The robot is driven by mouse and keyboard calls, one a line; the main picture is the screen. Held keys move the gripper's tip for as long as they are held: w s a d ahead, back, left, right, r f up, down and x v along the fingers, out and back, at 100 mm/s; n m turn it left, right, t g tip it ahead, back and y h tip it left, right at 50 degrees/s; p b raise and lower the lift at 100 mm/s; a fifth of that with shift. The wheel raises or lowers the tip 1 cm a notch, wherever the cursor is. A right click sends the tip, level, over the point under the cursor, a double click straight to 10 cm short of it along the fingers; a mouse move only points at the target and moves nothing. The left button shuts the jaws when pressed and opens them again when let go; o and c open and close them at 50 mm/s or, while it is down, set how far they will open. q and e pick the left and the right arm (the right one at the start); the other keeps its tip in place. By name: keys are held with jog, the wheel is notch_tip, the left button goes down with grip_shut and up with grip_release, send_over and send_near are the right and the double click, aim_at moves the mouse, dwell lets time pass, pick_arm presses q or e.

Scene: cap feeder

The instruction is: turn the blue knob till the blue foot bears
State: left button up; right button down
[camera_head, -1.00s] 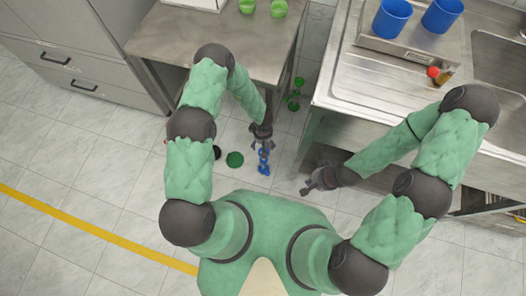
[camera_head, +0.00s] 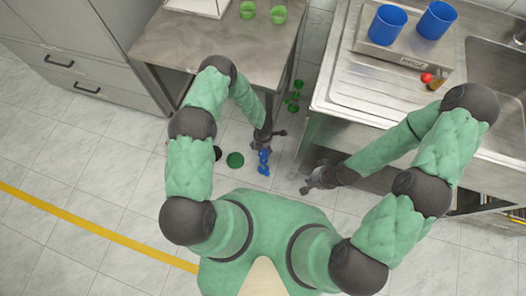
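The blue knob and blue foot show as a small cluster of blue parts (camera_head: 263,163) low down, just below my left gripper in the picture. I cannot tell knob from foot at this size, nor whether the foot touches the floor. My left gripper (camera_head: 266,142) is at the upper end of the blue parts, its fingers spread apart; any contact is too small to tell. My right gripper (camera_head: 308,184) is to the right of the blue parts, apart from them, and its finger opening is not clear.
Similar green parts (camera_head: 293,96) are between the steel table (camera_head: 170,45) and the sink unit (camera_head: 335,95). A dark green disc (camera_head: 235,160) lies left of the blue parts. Floor at left is clear.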

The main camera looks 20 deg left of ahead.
aim_at(263, 154)
pick_arm(q)
notch_tip(263, 154, down, 11)
jog(key=n+b, duration=0.3)
jog(key=b, duration=0.1)
jog(key=shift+b, duration=0.3)
dwell(0.3)
jog(key=shift+s, duration=0.1)
jog(key=c, duration=1.1)
